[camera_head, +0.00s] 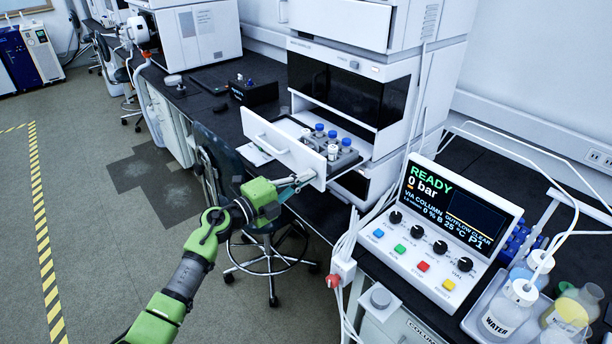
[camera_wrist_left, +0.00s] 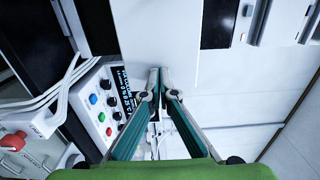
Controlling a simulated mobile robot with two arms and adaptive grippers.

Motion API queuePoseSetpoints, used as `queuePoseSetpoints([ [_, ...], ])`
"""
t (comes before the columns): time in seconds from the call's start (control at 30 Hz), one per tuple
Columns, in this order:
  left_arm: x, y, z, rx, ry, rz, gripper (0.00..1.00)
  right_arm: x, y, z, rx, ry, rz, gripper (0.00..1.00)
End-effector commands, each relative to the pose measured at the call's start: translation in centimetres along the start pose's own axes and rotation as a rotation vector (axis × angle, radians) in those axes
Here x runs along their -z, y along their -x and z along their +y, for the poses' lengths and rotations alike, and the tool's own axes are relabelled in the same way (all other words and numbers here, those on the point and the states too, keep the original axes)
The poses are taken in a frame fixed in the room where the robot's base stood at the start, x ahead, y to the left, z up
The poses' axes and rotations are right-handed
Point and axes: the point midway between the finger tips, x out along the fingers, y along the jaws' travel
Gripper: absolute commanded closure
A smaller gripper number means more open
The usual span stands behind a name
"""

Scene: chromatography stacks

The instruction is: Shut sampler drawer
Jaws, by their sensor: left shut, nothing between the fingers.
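The sampler drawer (camera_head: 280,147) is pulled out of the white stack. It carries a grey rack (camera_head: 345,160) with several blue- and white-capped vials (camera_head: 319,130). Its white front panel faces my left arm and also fills the upper middle of the left wrist view (camera_wrist_left: 155,35). My left gripper (camera_head: 309,176) is at the lower right end of this panel, with its fingers shut and empty. In the left wrist view the closed fingertips (camera_wrist_left: 160,76) lie over the panel's lower edge. I cannot tell whether they touch it. My right gripper is not in view.
A control box with a READY screen (camera_head: 451,222) and knobs stands right of the drawer, with white tubing beside it. Bottles (camera_head: 509,309) sit in a tray at the lower right. A chair (camera_head: 262,220) stands below the drawer. The floor at left is open.

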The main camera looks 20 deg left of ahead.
Motion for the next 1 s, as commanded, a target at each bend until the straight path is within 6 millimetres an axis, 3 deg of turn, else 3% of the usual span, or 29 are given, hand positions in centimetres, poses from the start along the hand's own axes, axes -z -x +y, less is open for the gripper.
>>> queuePoseSetpoints([
  [0.57,-0.1,-1.2,0.0,0.001,0.000,-0.001,1.00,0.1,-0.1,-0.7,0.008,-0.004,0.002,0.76],
  [0.77,-0.1,-4.5,0.0,0.002,-0.001,-0.001,1.00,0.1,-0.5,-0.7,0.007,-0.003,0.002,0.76],
  [1.0,-0.1,-10.5,0.3,0.002,-0.001,-0.001,1.00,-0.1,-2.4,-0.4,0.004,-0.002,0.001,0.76],
])
